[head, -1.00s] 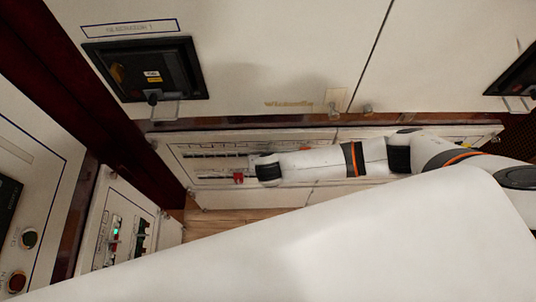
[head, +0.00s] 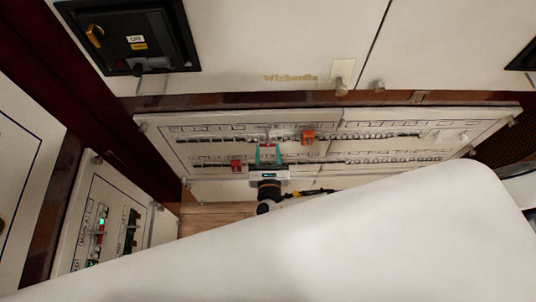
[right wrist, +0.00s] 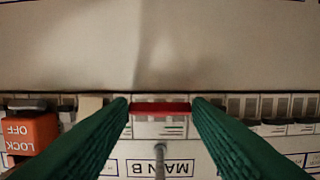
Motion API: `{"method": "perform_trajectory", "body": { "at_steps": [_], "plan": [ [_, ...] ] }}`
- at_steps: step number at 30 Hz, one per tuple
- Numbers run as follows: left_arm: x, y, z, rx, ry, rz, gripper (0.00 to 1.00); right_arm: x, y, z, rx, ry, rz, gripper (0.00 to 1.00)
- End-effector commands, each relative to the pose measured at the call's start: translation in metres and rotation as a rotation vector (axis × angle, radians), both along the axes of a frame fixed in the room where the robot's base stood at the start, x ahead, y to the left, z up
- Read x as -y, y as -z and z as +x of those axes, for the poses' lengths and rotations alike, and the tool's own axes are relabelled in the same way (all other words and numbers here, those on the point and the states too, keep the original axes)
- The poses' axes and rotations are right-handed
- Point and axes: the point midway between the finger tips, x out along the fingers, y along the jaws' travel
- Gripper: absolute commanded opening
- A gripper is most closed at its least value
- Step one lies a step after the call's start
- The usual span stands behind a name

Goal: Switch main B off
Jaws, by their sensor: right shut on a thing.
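Main B is a breaker in the upper row of the far panel, with a red handle (right wrist: 160,108) and its label MAIN B (right wrist: 175,168) upside down in the right wrist view. My right gripper (right wrist: 160,104) has its two green fingers at either end of this red handle, shut on it. In the head view my right gripper (head: 268,152) reaches up to the upper row from below, and the handle shows as a small red patch between the fingers. Whether the handle sits at on or off cannot be read. My left gripper is not in view.
An orange LOCK OFF piece (right wrist: 30,132) sits close beside one finger; it also shows in the head view (head: 307,138). A red piece (head: 236,165) is on the lower row. A side panel (head: 90,215) with MAIN A stands at left. A large white surface covers the lower right.

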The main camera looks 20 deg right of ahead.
Motion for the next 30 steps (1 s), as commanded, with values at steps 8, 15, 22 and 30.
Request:
{"method": "perform_trajectory", "body": {
  "at_steps": [8, 15, 22, 30],
  "plan": [
    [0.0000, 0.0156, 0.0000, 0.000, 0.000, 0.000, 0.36, 0.0008, 0.0061, 0.0009, 0.077, 0.001, -0.024, 0.23],
    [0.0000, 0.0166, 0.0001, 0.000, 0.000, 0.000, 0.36, 0.0009, 0.0050, 0.0012, 0.092, 0.001, -0.029, 0.23],
    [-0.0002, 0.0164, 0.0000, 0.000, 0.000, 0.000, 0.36, 0.0009, 0.0049, 0.0013, 0.092, 0.001, -0.029, 0.23],
    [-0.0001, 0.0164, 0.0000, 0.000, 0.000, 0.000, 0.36, 0.0008, 0.0049, 0.0015, 0.091, 0.000, -0.028, 0.67]
  ]
}}
